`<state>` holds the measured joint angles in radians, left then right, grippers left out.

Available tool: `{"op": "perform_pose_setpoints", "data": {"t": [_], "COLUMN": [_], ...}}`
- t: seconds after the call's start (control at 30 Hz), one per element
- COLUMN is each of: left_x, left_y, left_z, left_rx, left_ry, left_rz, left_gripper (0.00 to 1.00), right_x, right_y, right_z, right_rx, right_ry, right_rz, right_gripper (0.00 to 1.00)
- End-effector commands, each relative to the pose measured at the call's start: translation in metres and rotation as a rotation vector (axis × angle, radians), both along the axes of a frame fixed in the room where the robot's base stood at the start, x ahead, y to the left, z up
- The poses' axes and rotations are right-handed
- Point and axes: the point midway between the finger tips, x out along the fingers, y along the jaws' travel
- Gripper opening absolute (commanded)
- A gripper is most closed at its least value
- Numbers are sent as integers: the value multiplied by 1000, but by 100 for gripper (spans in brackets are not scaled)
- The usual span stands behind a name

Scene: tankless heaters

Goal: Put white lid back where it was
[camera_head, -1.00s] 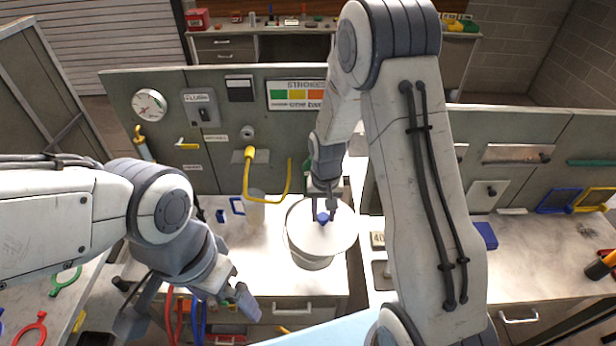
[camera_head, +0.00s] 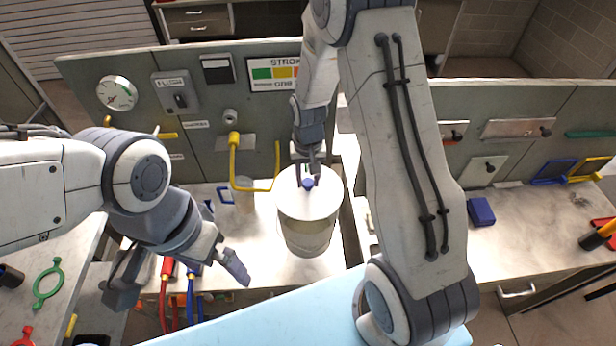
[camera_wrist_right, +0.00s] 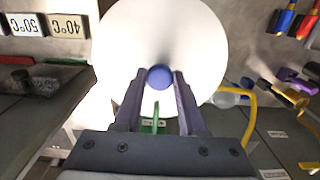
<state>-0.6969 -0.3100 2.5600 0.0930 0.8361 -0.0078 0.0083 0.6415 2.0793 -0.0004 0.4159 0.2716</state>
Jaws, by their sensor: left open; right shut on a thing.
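The white lid (camera_head: 292,200) is a round disc with a small blue knob (camera_head: 308,184) in its centre. It sits over the mouth of a pale cylindrical container (camera_head: 307,240) on the worktop; I cannot tell whether it touches the rim all round. My right gripper (camera_head: 308,176) is above the lid, shut on the knob. In the right wrist view the lid (camera_wrist_right: 120,45) fills the upper middle, with the knob (camera_wrist_right: 159,77) between the fingertips (camera_wrist_right: 158,84). My left gripper (camera_head: 180,280) is open and empty, to the left of the container and in front of it.
A yellow bent pipe (camera_head: 235,165) stands close left of the container, beside a small clear cup (camera_head: 244,198). The grey panel (camera_head: 300,85) rises behind. Red and blue hoses (camera_head: 189,295) hang near my left gripper. A blue block (camera_head: 481,211) lies on the right worktop.

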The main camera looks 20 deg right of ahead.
Motion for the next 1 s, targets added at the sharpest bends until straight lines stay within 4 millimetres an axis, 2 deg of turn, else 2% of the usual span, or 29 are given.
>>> {"op": "perform_pose_setpoints", "data": {"t": [0.5, 0.67, 1.0], "left_x": [0, 0, 0], "left_y": [0, 0, 0], "left_z": [-47, -52, -51], "left_rx": [0, 0, 0], "left_ry": [1, 1, 1], "left_rz": [6, 7, 7], "left_gripper": [100, 100, 100], "right_x": [-2, -2, -2], "right_y": [-1, -1, 0], "right_z": [-57, -63, -63], "right_rx": [0, 0, 0], "right_ry": [4, 4, 4], "right_rz": [0, 0, 0], "right_gripper": [0, 0, 0]}}
